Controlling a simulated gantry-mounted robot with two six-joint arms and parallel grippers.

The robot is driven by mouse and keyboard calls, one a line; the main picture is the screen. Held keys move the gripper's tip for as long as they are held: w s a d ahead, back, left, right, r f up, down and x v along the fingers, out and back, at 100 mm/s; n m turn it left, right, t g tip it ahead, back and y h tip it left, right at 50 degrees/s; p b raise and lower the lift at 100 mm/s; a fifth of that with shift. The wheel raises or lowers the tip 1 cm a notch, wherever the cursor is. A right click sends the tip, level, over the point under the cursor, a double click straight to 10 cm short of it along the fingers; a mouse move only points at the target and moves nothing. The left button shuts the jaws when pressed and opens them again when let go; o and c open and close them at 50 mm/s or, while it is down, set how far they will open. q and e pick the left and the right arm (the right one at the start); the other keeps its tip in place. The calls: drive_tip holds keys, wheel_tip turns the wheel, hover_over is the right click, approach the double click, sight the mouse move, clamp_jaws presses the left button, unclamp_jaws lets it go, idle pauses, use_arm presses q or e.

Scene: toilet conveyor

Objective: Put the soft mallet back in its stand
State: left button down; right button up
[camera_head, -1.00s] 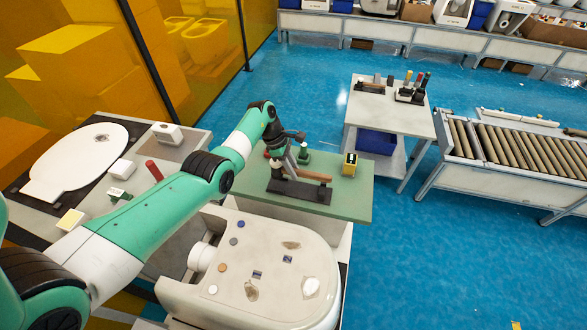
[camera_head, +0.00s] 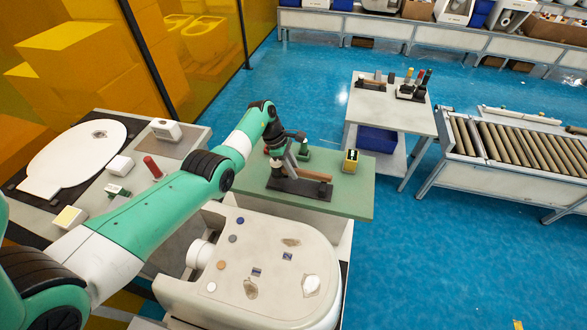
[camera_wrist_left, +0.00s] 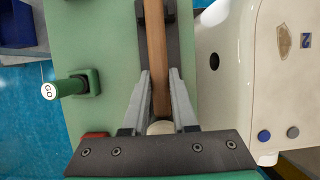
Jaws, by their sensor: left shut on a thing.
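The soft mallet has a wooden handle (camera_head: 312,174), which lies nearly level over a dark stand (camera_head: 298,190) on the green worktop. In the left wrist view the handle (camera_wrist_left: 156,45) runs between my fingers, with a pale rounded part (camera_wrist_left: 161,128) close to the gripper body. My left gripper (camera_head: 290,162) is shut on the mallet at the stand. In the left wrist view the dark stand (camera_wrist_left: 186,45) shows beside and under the handle. Whether the mallet rests fully in the stand cannot be told. My right gripper is not in view.
A green-handled tool in its base (camera_wrist_left: 72,86) and a red block (camera_wrist_left: 95,136) are close by the gripper. A yellow-and-black block (camera_head: 351,161) stands to the right on the green worktop (camera_head: 355,197). A toilet body (camera_head: 240,290) lies just in front.

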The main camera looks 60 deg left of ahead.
use_arm(q)
drive_tip(key=shift+f+b, duration=1.55)
drive_tip(key=shift+f, duration=0.2)
drive_tip(key=c, duration=0.6)
unclamp_jaws()
drive_tip(key=p+v, duration=0.5)
drive_tip(key=v, duration=0.5)
drive_tip(key=shift+a+r, duration=0.1)
drive_tip(key=shift+r, duration=0.2)
drive_tip(key=shift+s+a+r, duration=0.15)
drive_tip(key=shift+r, duration=0.3)
